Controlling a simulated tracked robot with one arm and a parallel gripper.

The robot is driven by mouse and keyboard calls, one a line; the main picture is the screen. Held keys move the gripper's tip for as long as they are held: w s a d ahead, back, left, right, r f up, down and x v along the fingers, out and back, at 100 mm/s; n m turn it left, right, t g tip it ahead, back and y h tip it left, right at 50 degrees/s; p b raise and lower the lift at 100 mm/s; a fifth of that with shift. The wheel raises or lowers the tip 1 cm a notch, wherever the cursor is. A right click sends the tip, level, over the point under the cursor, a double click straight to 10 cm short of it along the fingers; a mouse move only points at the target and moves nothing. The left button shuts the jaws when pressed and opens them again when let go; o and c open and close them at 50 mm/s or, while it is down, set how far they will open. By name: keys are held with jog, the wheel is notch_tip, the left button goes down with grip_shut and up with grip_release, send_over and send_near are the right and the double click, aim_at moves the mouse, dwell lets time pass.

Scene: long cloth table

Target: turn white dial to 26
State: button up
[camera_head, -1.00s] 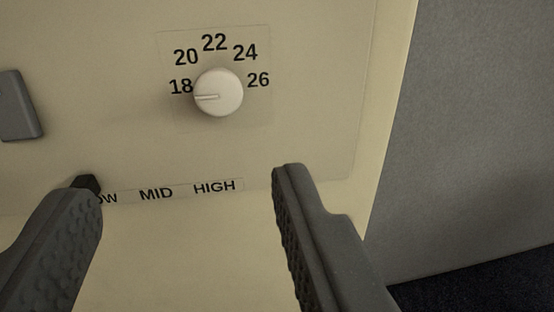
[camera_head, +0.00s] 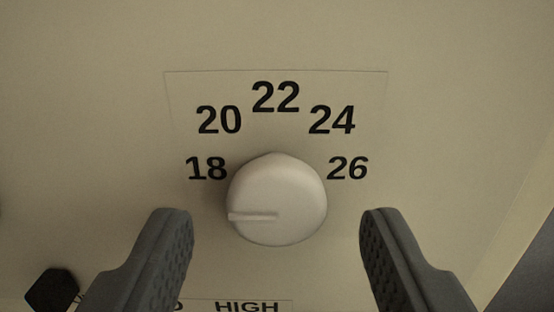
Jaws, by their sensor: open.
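The white dial (camera_head: 280,205) is a round knob on a cream panel, in the middle of the view. Its raised pointer line (camera_head: 254,217) points left, a little below the 18 mark (camera_head: 206,168). The 26 mark (camera_head: 348,168) is at the dial's upper right; 20, 22 and 24 arc above it. My gripper (camera_head: 277,222) is open, with one finger left of the dial and one right. Gaps show between both fingers and the dial, and neither seems to touch it.
The cream panel (camera_head: 90,110) fills most of the view. A dark knob or slider (camera_head: 53,290) is at the lower left. A HIGH label (camera_head: 247,306) shows at the bottom edge, partly cut off. The panel's edge and a grey surface (camera_head: 530,270) are at the lower right.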

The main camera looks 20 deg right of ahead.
aim_at(276, 199)
jog(key=shift+x, duration=1.25)
jog(key=c, duration=0.9)
jog(key=shift+a, duration=0.1)
